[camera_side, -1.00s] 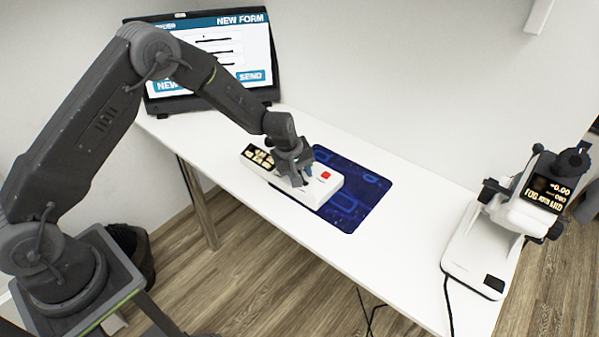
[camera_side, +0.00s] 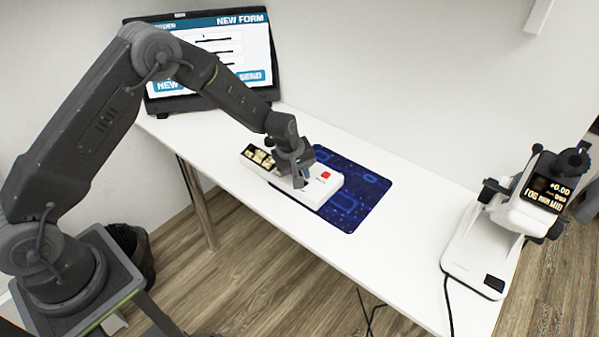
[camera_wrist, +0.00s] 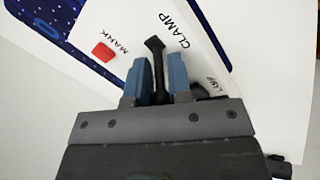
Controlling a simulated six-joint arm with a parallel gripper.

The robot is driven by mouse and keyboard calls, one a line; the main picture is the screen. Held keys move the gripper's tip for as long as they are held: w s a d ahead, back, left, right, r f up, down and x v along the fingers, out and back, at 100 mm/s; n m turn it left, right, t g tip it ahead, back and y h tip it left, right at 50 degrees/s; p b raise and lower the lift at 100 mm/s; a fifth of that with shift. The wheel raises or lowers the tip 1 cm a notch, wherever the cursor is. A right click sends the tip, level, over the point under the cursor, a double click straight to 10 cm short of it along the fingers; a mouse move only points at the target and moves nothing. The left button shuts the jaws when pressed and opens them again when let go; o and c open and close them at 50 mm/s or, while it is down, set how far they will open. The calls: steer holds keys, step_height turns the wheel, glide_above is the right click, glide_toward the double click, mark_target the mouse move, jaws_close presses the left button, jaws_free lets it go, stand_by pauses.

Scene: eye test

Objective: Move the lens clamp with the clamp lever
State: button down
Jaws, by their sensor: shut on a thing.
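The black clamp lever (camera_wrist: 155,45) stands up from a white control box (camera_wrist: 108,22) beside the printed word CLAMP. My gripper (camera_wrist: 161,72) has its two blue fingers on either side of the lever and is shut on it. The side view shows my gripper (camera_side: 301,181) low over the middle of the white box (camera_side: 329,186), hiding the lever there. I cannot make out the lens clamp itself in either view.
A red MARK button (camera_wrist: 103,51) sits beside the lever, and a LAMP control lies partly hidden on the other side. The box rests partly on a dark blue mat (camera_side: 362,200). A laptop (camera_side: 225,50) stands behind; a white instrument (camera_side: 475,245) stands at right.

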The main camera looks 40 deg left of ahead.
mark_target(309, 186)
steer(key=shift+d+r+m+y, duration=0.15)
steer(key=shift+d+y, duration=0.3)
steer(key=shift+y, duration=0.6)
steer(key=shift+d+r+m+y, duration=0.15)
steer(key=shift+d+y, duration=0.3)
steer(key=shift+y, duration=0.6)
steer(key=shift+d+f+y, duration=0.1)
steer(key=shift+d+y, duration=0.2)
steer(key=shift+y, duration=0.65)
steer(key=shift+d+y, duration=0.25)
steer(key=shift+y, duration=0.7)
steer(key=c, duration=1.2)
jaws_free()
steer(key=v, duration=1.3)
steer(key=shift+s+d, duration=0.2)
steer(key=shift+d, duration=0.1)
